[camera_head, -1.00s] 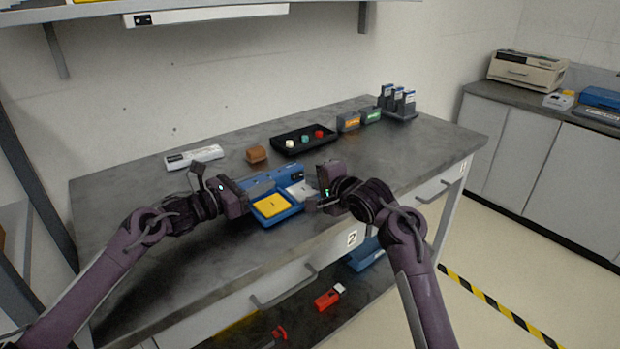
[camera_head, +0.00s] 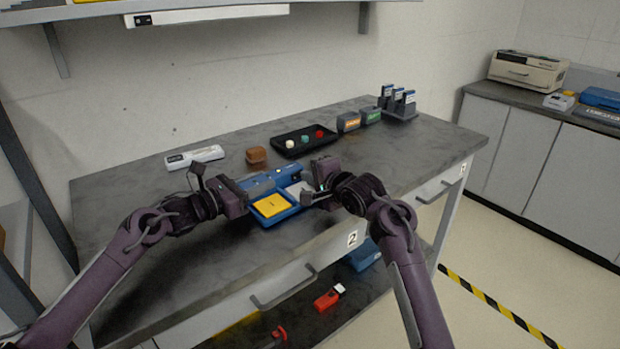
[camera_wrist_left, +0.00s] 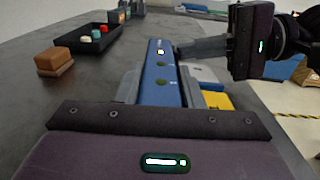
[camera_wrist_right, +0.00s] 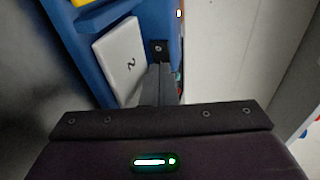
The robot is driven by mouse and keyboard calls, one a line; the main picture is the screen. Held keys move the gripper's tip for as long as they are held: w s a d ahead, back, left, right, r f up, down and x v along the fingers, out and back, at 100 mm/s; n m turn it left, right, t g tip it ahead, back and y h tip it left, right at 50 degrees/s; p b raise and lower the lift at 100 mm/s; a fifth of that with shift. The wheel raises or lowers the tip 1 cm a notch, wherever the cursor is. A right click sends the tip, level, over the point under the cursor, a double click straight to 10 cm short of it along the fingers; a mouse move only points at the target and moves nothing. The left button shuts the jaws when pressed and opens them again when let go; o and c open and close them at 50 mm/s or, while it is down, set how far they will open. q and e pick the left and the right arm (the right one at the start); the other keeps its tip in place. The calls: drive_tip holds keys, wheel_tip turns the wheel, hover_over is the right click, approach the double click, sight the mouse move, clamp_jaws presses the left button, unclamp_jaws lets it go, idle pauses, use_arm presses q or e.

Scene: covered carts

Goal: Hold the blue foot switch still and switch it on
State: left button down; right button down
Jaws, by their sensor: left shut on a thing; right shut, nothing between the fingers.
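The blue foot switch (camera_head: 287,171) lies on the grey table with a yellow pedal (camera_head: 271,205) and a white pedal (camera_wrist_right: 121,57) marked 2. My left gripper (camera_wrist_left: 163,84) is shut on its blue rear housing, one finger on each side. A small pale-yellow spot (camera_wrist_left: 160,52) shows on the housing top. A black switch (camera_wrist_right: 159,47) sits at one end of the housing. My right gripper (camera_wrist_right: 160,78) is shut and empty, its tips close to that black switch; I cannot tell whether they touch. In the head view my right gripper (camera_head: 308,194) partly hides the white pedal.
A brown block (camera_head: 256,155), a white device (camera_head: 195,157) and a black tray (camera_head: 303,141) with small coloured pieces stand behind. Two labelled boxes and a rack (camera_head: 400,107) are at the back right. The table's front left is clear.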

use_arm(q)
drive_tip(key=shift+s+d, duration=0.1)
drive_tip(key=shift+d, duration=0.05)
use_arm(e)
drive_tip(key=shift+s+a, duration=0.6)
drive_tip(key=shift+a, duration=0.05)
drive_tip(key=s+d, duration=0.1)
drive_tip(key=s, duration=0.1)
drive_tip(key=s+d, duration=0.1)
drive_tip(key=s, duration=0.1)
drive_tip(key=shift+d, duration=0.1)
drive_tip(key=v, duration=0.9)
drive_tip(key=shift+s+d, duration=0.15)
drive_tip(key=shift+d, duration=0.05)
drive_tip(key=shift+r, duration=0.15)
drive_tip(key=shift+w+d, duration=0.3)
drive_tip(key=shift+d, duration=0.4)
drive_tip(key=shift+w+a, duration=0.1)
